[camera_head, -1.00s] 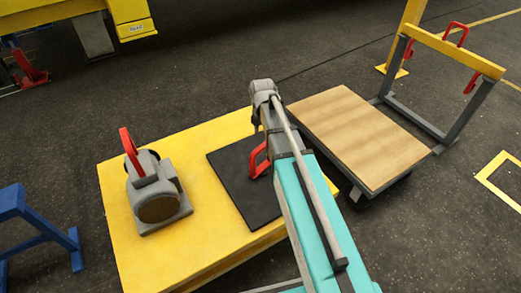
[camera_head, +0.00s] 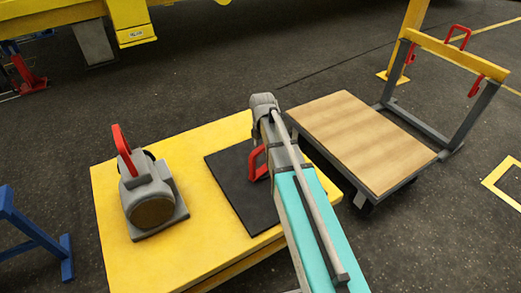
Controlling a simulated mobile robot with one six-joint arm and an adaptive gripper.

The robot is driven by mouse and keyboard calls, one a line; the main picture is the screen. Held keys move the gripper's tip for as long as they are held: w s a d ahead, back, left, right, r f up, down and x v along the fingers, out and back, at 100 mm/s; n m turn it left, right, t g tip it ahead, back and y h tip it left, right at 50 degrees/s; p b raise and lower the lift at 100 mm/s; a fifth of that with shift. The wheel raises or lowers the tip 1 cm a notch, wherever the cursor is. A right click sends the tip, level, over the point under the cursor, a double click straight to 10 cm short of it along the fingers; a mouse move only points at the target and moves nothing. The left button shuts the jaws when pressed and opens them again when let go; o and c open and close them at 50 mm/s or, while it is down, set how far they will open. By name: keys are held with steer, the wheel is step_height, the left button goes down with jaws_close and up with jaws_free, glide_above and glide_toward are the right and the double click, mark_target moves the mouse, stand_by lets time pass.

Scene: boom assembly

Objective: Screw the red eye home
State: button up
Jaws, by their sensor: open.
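One red eye (camera_head: 120,138) stands up from the grey motor-like housing (camera_head: 164,183) at the left of the yellow table. Another red loop (camera_head: 251,164) is over the black mat (camera_head: 223,178), partly hidden by a long teal and grey arm-like body rising from the bottom edge. I cannot tell how far either red piece is threaded in. My gripper's fingers do not show; the grey rounded end at the top of the long body shows no jaws.
The yellow table (camera_head: 112,205) fills the middle. A wood-topped trolley (camera_head: 358,140) stands to its right, beside a frame with a yellow bar (camera_head: 452,54) and red loops. A blue trestle (camera_head: 33,235) is at the left edge.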

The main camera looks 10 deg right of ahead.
steer(key=shift+f, duration=0.15)
jaws_close()
steer(key=shift+a, duration=0.2)
steer(key=shift+d, duration=0.1)
stand_by(0.3)
